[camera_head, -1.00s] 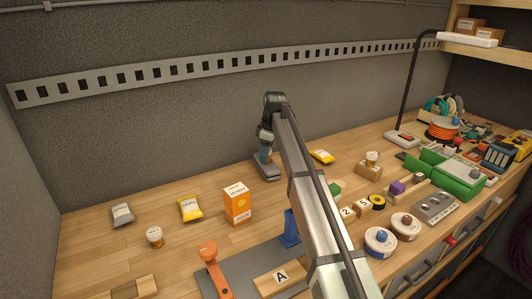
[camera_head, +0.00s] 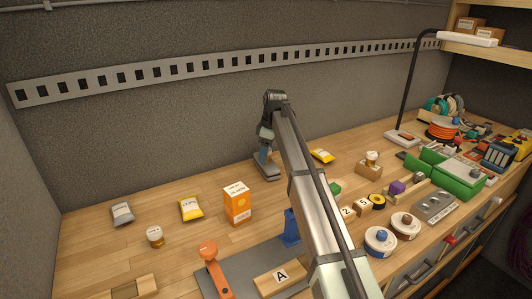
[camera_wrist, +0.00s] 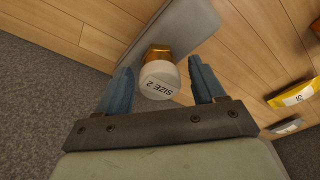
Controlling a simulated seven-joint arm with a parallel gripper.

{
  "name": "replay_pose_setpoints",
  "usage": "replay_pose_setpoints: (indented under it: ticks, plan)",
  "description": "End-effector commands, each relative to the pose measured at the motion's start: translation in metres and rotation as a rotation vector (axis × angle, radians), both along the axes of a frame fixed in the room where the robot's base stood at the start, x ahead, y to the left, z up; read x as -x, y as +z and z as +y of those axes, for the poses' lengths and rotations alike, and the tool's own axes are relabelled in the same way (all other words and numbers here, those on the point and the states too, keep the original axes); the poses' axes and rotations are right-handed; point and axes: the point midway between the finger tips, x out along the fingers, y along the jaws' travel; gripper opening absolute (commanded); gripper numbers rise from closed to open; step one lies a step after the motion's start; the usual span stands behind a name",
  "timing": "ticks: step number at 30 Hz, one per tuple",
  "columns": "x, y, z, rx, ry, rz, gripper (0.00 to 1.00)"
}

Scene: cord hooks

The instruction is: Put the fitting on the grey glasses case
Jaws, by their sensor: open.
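The fitting (camera_wrist: 160,77) has a white round cap marked "SIZE 2" and an amber body. In the wrist view it is between the blue fingers of my gripper (camera_wrist: 160,90), which are open with a gap on each side. The fitting's amber base overlaps the grey glasses case (camera_wrist: 178,28) and appears to stand on it. The case (camera_head: 267,172) lies on the bench near the back wall in the head view. My gripper (camera_head: 264,152) is just above it there, and the fitting is hard to make out.
An orange box (camera_head: 237,205), a yellow packet (camera_head: 190,209) and a grey packet (camera_head: 122,214) stand to the left. Another white-capped amber piece (camera_head: 155,237) is in front of them. A yellow packet (camera_head: 322,156) lies right of the case. The bench between is clear.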

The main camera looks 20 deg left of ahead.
Motion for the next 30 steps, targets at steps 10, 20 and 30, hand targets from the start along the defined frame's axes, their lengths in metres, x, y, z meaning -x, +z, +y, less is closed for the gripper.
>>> replay_pose_setpoints:
  ticks: [10,20,30]
  plan:
    - [-0.001,0.059,-0.009,-0.001,0.0,-0.002,0.68]
    - [-0.001,0.106,-0.016,-0.001,0.0,-0.002,0.68]
    - [0.0,0.115,-0.018,0.0,0.0,0.0,0.68]
